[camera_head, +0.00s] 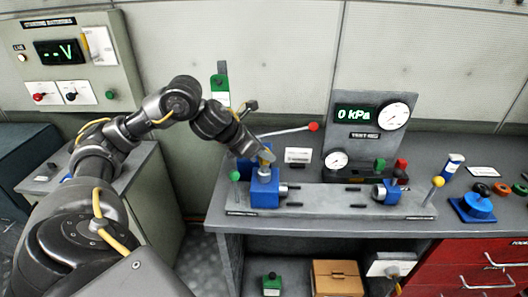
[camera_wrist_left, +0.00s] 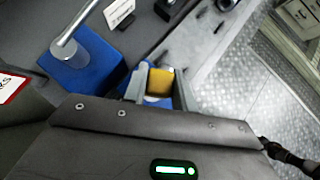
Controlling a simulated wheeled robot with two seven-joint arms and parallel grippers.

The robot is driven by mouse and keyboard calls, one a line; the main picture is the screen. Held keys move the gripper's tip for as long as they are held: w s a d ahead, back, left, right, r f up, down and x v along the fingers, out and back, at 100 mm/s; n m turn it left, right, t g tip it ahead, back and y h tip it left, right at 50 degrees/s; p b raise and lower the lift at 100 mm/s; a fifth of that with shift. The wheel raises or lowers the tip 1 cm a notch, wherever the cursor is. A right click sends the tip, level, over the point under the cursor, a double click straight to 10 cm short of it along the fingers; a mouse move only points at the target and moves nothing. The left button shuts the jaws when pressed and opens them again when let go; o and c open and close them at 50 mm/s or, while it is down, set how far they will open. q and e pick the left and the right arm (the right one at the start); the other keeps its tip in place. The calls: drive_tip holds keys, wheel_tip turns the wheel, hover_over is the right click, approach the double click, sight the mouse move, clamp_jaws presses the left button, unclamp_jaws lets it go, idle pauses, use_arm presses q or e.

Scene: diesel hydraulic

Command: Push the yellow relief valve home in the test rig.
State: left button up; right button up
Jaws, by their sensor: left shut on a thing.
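The yellow relief valve (camera_wrist_left: 160,82) sits between the fingers of my left gripper (camera_wrist_left: 158,88) in the left wrist view. In the head view my left gripper (camera_head: 267,160) is shut on it, right above the left blue block (camera_head: 264,190) of the test rig (camera_head: 335,200). The fingers hide most of the valve there. I cannot tell how deep the valve sits in the block. The rig's display (camera_head: 356,114) reads 0 kPa. My right gripper is not in view.
A lever with a red knob (camera_head: 313,127) reaches up behind the gripper. A green-knobbed lever (camera_head: 235,176) stands left of the block, a yellow-knobbed one (camera_head: 438,182) at the rig's right end. A blue-based part (camera_head: 477,205) and several rings lie on the right. The bench's front strip is clear.

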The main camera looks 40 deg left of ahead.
use_arm(q)
drive_tip(key=shift+f+b, duration=0.75)
drive_tip(key=shift+f, duration=0.15)
drive_tip(key=o, duration=1.1)
drive_tip(key=shift+r, duration=0.1)
drive_tip(key=b+v, duration=0.1)
drive_tip(key=v, duration=0.9)
drive_tip(key=shift+s+a+r+b, duration=0.1)
drive_tip(key=shift+s+r+b, duration=0.15)
drive_tip(key=shift+s+b, duration=0.1)
